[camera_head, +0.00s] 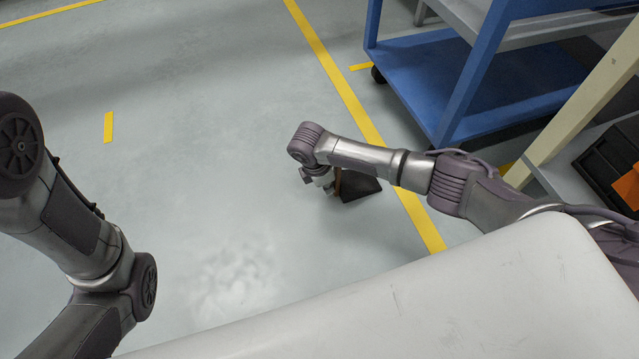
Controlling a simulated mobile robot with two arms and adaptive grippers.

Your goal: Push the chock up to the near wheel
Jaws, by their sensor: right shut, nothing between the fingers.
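The chock (362,188) is a dark brown wedge on the grey floor, beside the yellow line and partly covered by my right arm. My right gripper (331,187) points down at the chock's left side, shut and empty. It is close to the chock, but I cannot tell if they touch. The blue cart (470,75) stands at the upper right. One black wheel (378,75) shows under its far left corner. No wheel shows at its near corner, where my right arm passes in front. My left arm is at the left edge; its gripper is out of view.
A long yellow floor line (335,75) runs between the open floor and the cart. A cream-legged rack (572,105) with a black bin (609,160) stands at the right. The floor to the left of the chock is clear.

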